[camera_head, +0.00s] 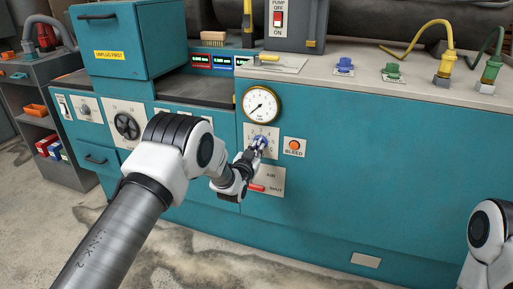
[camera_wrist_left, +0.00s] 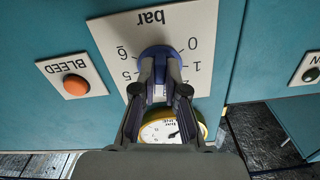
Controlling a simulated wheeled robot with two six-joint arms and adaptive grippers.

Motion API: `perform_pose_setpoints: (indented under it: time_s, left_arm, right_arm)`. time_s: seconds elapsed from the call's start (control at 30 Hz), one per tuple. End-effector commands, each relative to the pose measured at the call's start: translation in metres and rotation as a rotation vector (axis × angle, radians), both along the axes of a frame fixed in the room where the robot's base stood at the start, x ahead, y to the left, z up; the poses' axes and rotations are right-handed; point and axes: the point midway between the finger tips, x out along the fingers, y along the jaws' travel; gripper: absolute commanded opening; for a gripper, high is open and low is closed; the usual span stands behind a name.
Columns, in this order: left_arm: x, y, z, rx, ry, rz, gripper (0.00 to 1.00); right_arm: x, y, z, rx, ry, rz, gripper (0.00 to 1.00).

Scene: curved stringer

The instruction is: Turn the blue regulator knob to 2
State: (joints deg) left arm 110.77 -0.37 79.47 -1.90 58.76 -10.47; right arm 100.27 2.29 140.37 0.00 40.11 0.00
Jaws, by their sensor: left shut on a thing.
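The blue regulator knob (camera_head: 260,141) sits on a pale scale plate on the teal cabinet front, just below the round pressure gauge (camera_head: 262,104). My left gripper (camera_head: 253,153) is shut on the knob. The wrist view shows the knob (camera_wrist_left: 156,54) upside down between my two fingers (camera_wrist_left: 160,72). The scale plate (camera_wrist_left: 112,32) reads "bar", with 0, 1, 5 and 6 legible; the fingers hide part of the numbers. I cannot tell which number the knob points to. My right gripper is out of the picture.
An orange BLEED button (camera_head: 294,145) is right of the knob. A red AIR SHUT handle (camera_head: 257,188) is below it. Hose couplings (camera_head: 344,66) stand on the top right. The cabinet front at right is mostly clear.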

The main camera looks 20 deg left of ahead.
Motion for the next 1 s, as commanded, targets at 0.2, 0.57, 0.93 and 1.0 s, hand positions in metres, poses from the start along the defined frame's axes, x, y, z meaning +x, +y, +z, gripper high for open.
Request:
perform_pose_setpoints:
  time_s: [0.2, 0.57, 0.93, 1.0]
  left_arm:
    - [0.0, -0.002, 0.0, -0.202, 0.01, 0.0, 0.0]
    - [-0.001, -0.003, -0.001, -0.54, 0.023, 0.001, 0.0]
    - [-0.001, -0.005, -0.001, -0.804, 0.032, 0.0, 0.0]
    - [-0.001, -0.005, -0.001, -0.834, 0.033, 0.0, 0.0]
  right_arm:
    - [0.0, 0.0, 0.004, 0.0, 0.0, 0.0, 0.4]
    - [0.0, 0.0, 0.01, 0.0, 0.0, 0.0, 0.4]
    - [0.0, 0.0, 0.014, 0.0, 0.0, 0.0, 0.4]
    - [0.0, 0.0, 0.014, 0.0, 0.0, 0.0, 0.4]
